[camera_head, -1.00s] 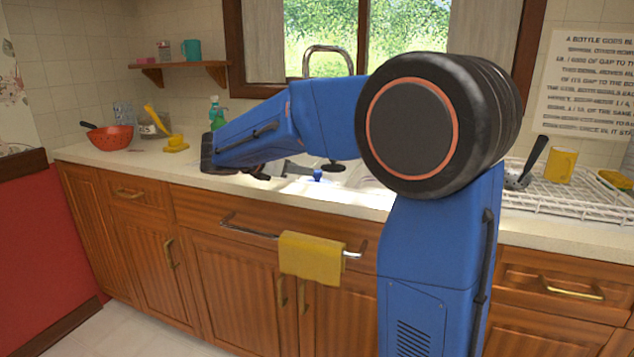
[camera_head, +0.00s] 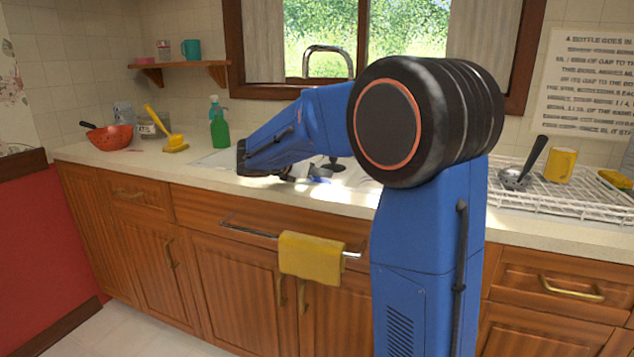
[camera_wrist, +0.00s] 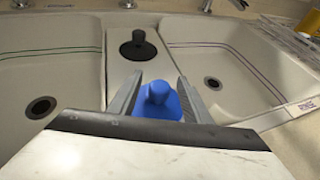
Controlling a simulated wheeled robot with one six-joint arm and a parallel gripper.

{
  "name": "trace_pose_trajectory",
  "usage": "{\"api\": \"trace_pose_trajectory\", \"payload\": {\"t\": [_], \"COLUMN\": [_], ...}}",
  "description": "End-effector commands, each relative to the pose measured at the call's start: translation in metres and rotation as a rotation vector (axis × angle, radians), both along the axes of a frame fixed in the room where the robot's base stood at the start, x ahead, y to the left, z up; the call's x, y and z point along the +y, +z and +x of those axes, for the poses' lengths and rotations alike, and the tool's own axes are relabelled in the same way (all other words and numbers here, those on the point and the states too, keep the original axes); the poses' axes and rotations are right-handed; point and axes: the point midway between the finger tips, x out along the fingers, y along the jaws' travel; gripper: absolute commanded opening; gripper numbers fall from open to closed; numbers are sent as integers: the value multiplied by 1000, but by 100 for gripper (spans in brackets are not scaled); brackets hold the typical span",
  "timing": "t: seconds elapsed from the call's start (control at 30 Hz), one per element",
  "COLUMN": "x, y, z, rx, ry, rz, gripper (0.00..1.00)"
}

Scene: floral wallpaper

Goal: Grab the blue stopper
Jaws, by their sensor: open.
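The blue stopper (camera_wrist: 158,99) stands on the divider between the two sink basins in the wrist view. It lies between the two fingers of my gripper (camera_wrist: 155,94), which are open on its left and right sides. I cannot tell whether either finger touches it. Its lower part is hidden by the gripper body. In the head view the blue stopper (camera_head: 320,180) shows only as a small blue patch by the sink, next to my gripper, whose fingers are mostly hidden by my arm.
A black stopper (camera_wrist: 138,46) stands farther back on the divider. Basins with drains lie on both sides. A faucet (camera_head: 328,54) rises behind the sink. A green spray bottle (camera_head: 219,126) and yellow brush (camera_head: 172,142) stand left; a white dish rack (camera_head: 560,195) stands right.

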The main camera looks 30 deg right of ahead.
Motion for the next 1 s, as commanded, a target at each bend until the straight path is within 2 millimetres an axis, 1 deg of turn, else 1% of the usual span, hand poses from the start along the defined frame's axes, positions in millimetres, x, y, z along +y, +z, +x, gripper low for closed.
{"api": "trace_pose_trajectory", "payload": {"t": [0.13,0.17,0.2,0.27,0.3,0.33,0.57,0.67,0.77,1.0], "x": [0,0,0,1,1,1,1,1,1,1], "y": [0,0,0,0,0,0,1,4,15,59], "z": [0,0,0,0,0,0,0,0,0,0], "rx": [0,0,0,0,0,0,0,-2,-4,-6], "ry": [0,0,0,0,0,0,0,0,0,0], "rz": [0,0,0,0,0,0,-1,0,-1,0], "gripper": [45,37,28,13,4,0,0,0,0,0]}}
